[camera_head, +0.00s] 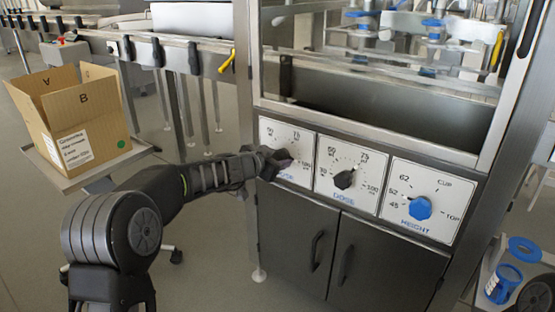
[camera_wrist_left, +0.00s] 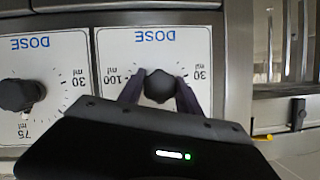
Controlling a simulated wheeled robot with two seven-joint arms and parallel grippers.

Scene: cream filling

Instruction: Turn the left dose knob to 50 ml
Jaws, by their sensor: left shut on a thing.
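The left dose knob (camera_wrist_left: 159,86) is a dark round knob on a white plate (camera_wrist_left: 118,50) marked DOSE, with 30 and 100 ml marks showing upside down in the left wrist view. My left gripper (camera_wrist_left: 160,92) is shut on this knob, one finger on each side. In the head view my left gripper (camera_head: 268,162) covers the knob and part of the left dose plate (camera_head: 305,145). The 50 mark and the knob's pointer cannot be made out. My right gripper is not in view.
A second dark dose knob (camera_head: 344,179) sits just right, and a blue height knob (camera_head: 420,208) beyond it. Grey cabinet doors (camera_head: 290,235) lie below the plates. An open cardboard box (camera_head: 85,120) stands at the left. Blue ring parts (camera_head: 524,250) lie at the lower right.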

